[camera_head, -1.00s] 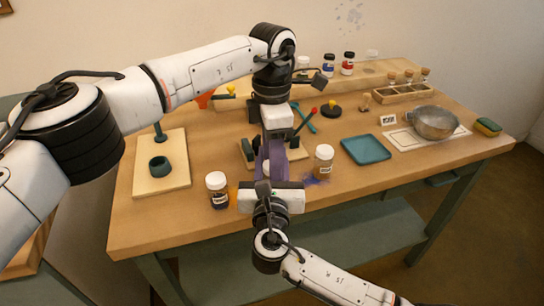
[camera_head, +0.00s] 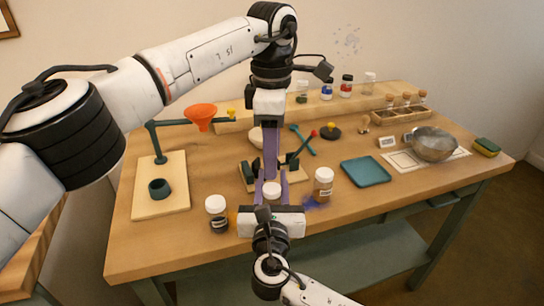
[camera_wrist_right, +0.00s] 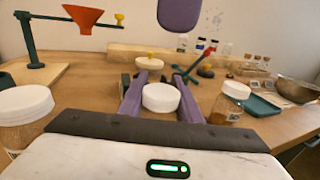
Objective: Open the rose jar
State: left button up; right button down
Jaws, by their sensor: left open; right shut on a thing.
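A jar with a white lid (camera_head: 272,189) is between the purple fingers of my right gripper (camera_head: 271,183), which is shut on it. The lid also shows between the fingers in the right wrist view (camera_wrist_right: 160,97); the jar's body and contents are hidden, so I cannot tell whether it is the rose jar. My left gripper (camera_head: 270,170) points down, open, above and behind the lid, apparently clear of it. One purple finger of it shows at the top of the right wrist view (camera_wrist_right: 180,14). White-lidded jars stand left (camera_head: 217,213) and right (camera_head: 323,185), the right one with brownish contents.
A stand (camera_head: 160,200) with an orange funnel (camera_head: 201,116) is at left. Several small jars and a vial rack (camera_head: 400,114) are at the back.

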aim_at(272, 188)
pick_arm(q)
notch_tip(272, 188, down, 7)
jog(key=shift+f, duration=0.15)
dwell(0.4)
jog(key=c, duration=1.1)
jog(key=n, duration=0.3)
jog(key=shift+n, duration=0.3)
jog(key=o, duration=1.2)
jog(key=shift+a, duration=0.1)
